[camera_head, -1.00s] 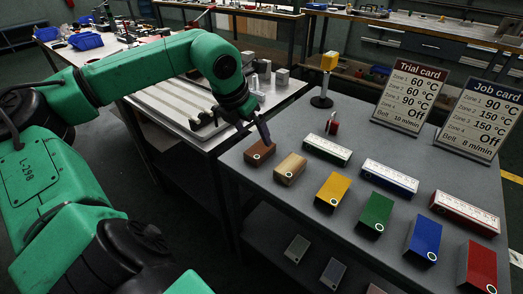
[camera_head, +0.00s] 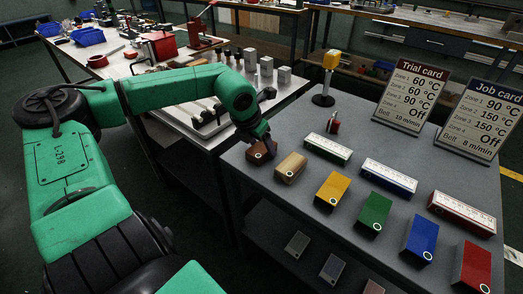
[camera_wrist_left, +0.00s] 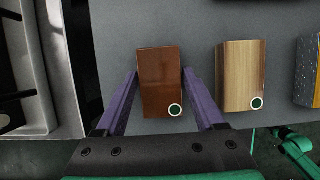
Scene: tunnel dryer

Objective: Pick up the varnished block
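The varnished block looks to be the glossy red-brown block (camera_head: 259,156) at the left end of the row on the grey table, with a small round green-and-white mark near one corner. My left gripper (camera_head: 262,142) is down at this block and hides part of it. In the left wrist view, the block (camera_wrist_left: 159,78) lies between the two purple fingers, one on each side. The fingers are open, with a narrow gap to the block; contact is not visible. A paler wood-grain block (camera_head: 291,167) lies just to its right. My right gripper is out of view.
Yellow (camera_head: 332,190), green (camera_head: 375,211), blue (camera_head: 421,240) and red (camera_head: 474,266) blocks continue the row. Long labelled boxes (camera_head: 328,148) lie behind, with a yellow-topped stand (camera_head: 330,62) and two cards (camera_head: 413,95) farther back. The table's left edge is close to the brown block.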

